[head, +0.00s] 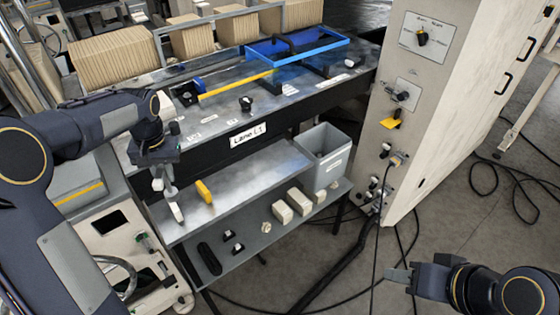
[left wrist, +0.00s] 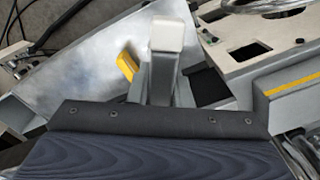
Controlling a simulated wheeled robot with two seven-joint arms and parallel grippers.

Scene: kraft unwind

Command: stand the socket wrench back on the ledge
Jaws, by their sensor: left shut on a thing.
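My left gripper (head: 168,190) points down over the left end of the metal ledge (head: 250,176). It is shut on a slim grey bar with a pale blocky end, seemingly the socket wrench (head: 177,212). In the left wrist view the pale end of the socket wrench (left wrist: 167,36) points away from the gripper over the bare ledge (left wrist: 80,80). I cannot tell whether it touches the ledge. A yellow piece (head: 203,191) stands on the ledge just right of the gripper. My right gripper (head: 400,279) is low at right, away from the ledge; its finger gap is unclear.
A grey bin (head: 325,152) stands at the right end of the ledge. Several pale blocks (head: 283,212) and dark parts lie on the lower shelf (head: 255,243). A white machine (head: 120,245) is at left. The ledge's middle is clear.

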